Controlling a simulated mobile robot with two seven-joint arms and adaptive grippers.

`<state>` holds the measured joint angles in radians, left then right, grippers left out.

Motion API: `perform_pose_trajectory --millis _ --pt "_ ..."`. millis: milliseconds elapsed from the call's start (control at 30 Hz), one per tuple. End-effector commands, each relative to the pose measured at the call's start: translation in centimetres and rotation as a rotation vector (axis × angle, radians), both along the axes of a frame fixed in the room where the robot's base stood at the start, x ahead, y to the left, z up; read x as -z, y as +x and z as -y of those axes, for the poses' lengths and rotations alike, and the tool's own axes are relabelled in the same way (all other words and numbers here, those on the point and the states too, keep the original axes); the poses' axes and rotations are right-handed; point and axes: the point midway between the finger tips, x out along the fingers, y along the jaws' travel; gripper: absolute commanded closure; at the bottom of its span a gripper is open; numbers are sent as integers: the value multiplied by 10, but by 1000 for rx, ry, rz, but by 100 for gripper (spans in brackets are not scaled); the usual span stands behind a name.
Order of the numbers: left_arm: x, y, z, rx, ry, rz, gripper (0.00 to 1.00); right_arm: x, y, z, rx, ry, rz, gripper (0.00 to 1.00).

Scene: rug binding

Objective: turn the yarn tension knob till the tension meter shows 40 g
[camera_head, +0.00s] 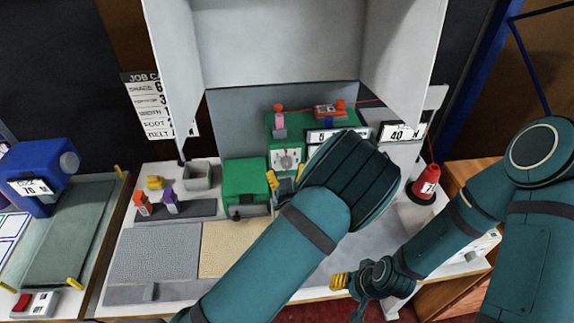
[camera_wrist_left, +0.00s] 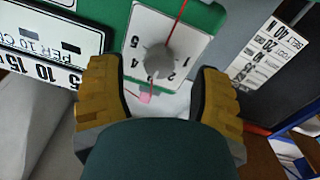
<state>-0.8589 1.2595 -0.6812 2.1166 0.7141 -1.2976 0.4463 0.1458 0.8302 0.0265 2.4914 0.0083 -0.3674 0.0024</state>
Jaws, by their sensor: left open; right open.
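The tension knob (camera_wrist_left: 158,62) is a grey round knob on a white dial plate (camera_wrist_left: 148,28) with numbers around it. In the head view the dial (camera_head: 287,160) sits on the front of a green machine (camera_head: 313,119). My left gripper (camera_head: 286,187) is open just below the dial; its yellow fingers also show in the left wrist view (camera_wrist_left: 157,80), one on each side below the knob, with nothing visibly held. My right gripper (camera_head: 345,283) is open and empty at the table's front.
A green box (camera_head: 245,182) stands left of the dial. A red yarn cone (camera_head: 427,184) is at the right. A red thread (camera_wrist_left: 176,22) crosses the dial plate. My left forearm hides part of the bench.

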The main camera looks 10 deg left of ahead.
Motion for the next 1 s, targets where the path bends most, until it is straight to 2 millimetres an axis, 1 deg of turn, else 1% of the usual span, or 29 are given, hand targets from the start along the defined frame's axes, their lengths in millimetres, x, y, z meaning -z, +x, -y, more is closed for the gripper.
perform_pose_trajectory --millis 33,100,200,300,533,567,600,667,700,733,767,1000 --pt "0 7 -1 0 -1 2 35 -1 0 0 0 0 0 53" --pt "0 14 -3 0 -1 0 35 -2 0 0 0 0 0 53" --pt "0 20 -4 0 0 0 35 -3 0 0 0 1 0 53" --pt "0 23 -5 1 0 0 35 -3 0 0 0 1 0 53" --pt "0 24 -5 1 0 -1 35 -3 0 0 0 1 0 53" --pt "0 24 -5 1 0 -1 34 -3 0 0 0 1 0 53" --pt "0 23 -5 1 0 -1 48 -3 0 0 0 1 0 53" --pt "0 23 -5 1 0 -1 69 -3 0 0 0 1 0 53" --pt "0 23 -5 1 0 -1 83 -3 0 0 0 1 0 53" --pt "0 23 -5 1 0 -1 93 -3 0 0 0 1 0 53" --pt "0 23 -5 1 0 -1 100 -3 0 0 0 1 0 53" --pt "1 23 -5 0 8 -4 100 -2 0 0 0 0 0 53"
